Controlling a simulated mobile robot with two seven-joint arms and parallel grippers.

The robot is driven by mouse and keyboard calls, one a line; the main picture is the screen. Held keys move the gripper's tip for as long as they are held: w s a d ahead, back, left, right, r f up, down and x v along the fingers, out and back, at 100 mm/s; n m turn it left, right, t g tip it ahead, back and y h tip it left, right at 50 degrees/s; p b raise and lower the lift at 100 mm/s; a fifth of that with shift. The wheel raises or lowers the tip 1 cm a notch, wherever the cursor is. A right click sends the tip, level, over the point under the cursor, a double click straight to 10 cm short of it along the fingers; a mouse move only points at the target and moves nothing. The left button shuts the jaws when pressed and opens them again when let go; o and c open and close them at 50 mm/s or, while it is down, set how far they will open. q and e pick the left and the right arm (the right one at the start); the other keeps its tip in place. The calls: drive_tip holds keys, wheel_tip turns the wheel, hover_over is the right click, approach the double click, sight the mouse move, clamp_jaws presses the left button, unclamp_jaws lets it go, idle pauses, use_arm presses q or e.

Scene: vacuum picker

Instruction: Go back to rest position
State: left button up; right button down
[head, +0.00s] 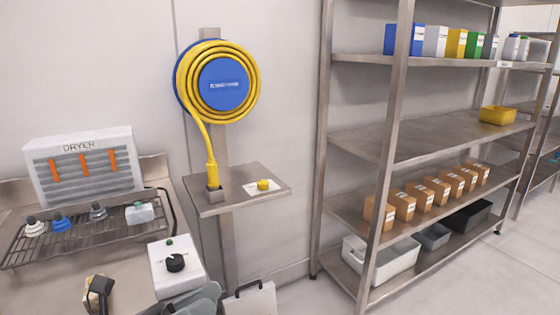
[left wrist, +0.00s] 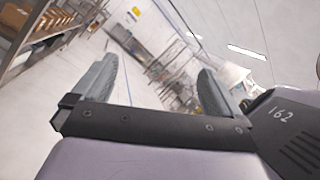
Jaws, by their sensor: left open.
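My left gripper (head: 195,300) shows at the bottom edge of the head view, in front of the white box with a black knob (head: 174,265). Only part of it is in the picture. In the left wrist view the left gripper (left wrist: 156,82) has its two grey fingers wide apart, with nothing between them. The wrist camera looks out over the room, tilted. My right gripper is not in view.
A yellow hose (head: 220,82) is coiled on a blue wall reel, its end in a holder on a small shelf (head: 236,190). A dryer (head: 82,160) and wire rack (head: 85,237) stand left. A black-and-yellow object (head: 98,293) is at the front. Metal shelving (head: 420,142) stands right.

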use_arm(q)
drive_tip(key=a+f+n+t+y, duration=0.4)
drive_tip(key=f+n+y, duration=0.4)
drive_tip(key=n, duration=0.7)
drive_tip(key=a+f+n+t+y, duration=0.5)
drive_tip(key=f+n, duration=0.4)
drive_tip(key=n, duration=0.5)
drive_tip(key=s+f+n+g+y, duration=0.4)
drive_tip(key=s+f+n+g, duration=0.3)
drive_tip(key=s+f+n, duration=0.3)
wheel_tip(320, 180, down, 4)
drive_tip(key=shift+s+f+n+y+p, duration=0.25)
drive_tip(key=shift+s+n+y+p, duration=0.05)
drive_tip(key=shift+s, duration=0.1)
